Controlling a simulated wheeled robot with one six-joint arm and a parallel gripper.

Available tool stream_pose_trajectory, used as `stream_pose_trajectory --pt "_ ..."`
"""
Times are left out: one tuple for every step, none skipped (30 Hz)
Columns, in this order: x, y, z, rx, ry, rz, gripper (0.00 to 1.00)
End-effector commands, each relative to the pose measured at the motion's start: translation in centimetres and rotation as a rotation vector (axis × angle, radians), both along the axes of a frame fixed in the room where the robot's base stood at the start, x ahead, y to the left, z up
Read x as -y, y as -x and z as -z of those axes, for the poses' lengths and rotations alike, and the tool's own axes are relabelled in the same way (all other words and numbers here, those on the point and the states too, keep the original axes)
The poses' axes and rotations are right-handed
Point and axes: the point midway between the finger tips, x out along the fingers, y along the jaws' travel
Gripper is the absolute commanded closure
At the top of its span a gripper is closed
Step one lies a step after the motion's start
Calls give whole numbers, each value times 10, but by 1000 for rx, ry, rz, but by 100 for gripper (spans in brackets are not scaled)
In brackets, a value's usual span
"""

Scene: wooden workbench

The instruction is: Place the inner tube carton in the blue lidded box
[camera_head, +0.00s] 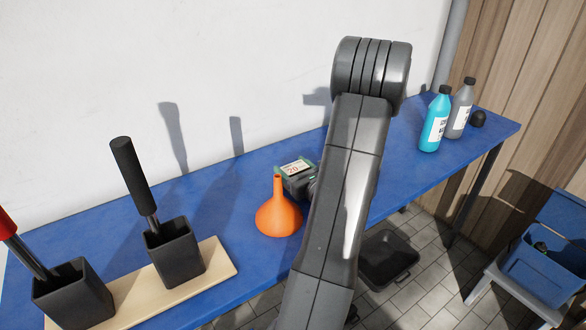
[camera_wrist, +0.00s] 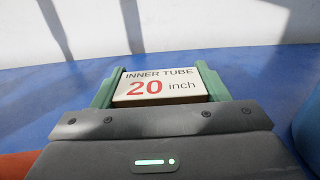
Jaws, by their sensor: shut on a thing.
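The inner tube carton (camera_head: 293,167) is a small pale box at the back of the blue bench, just behind the orange funnel. In the wrist view the carton (camera_wrist: 165,87) reads "INNER TUBE 20 inch" and sits between the two green fingers of my gripper (camera_wrist: 155,85). My gripper (camera_head: 297,168) is shut on it. I cannot tell whether the carton touches the bench. The blue lidded box (camera_head: 540,274) stands off the bench at the far right, on a light stand, its lid raised. A small dark thing shows inside it.
The orange funnel (camera_head: 279,215) stands close beside my gripper. A cyan bottle (camera_head: 435,121), a grey bottle (camera_head: 460,108) and a black round thing (camera_head: 478,119) are at the bench's right end. Dark holders with handled tools stand left on a wooden board (camera_head: 213,266). A dark tray (camera_head: 389,259) lies below.

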Motion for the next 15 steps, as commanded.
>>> stream_pose_trajectory --pt "0 0 0 1 -1 0 58" --pt "0 0 0 1 -1 0 58" --pt "0 0 0 1 -1 0 58" --pt "0 0 0 1 -1 0 58" --pt "0 0 1 1 -1 0 58" --pt "0 0 3 1 -1 0 58" --pt "0 0 4 1 -1 0 58" --pt "0 0 4 0 0 0 30" --pt "0 0 3 0 0 0 22" --pt "0 0 3 0 0 0 16" --pt "0 0 3 0 0 0 10" --pt "0 0 3 0 0 0 10" --pt "0 0 3 0 0 0 10" --pt "0 0 3 0 0 0 10" --pt "0 0 3 0 0 0 10"
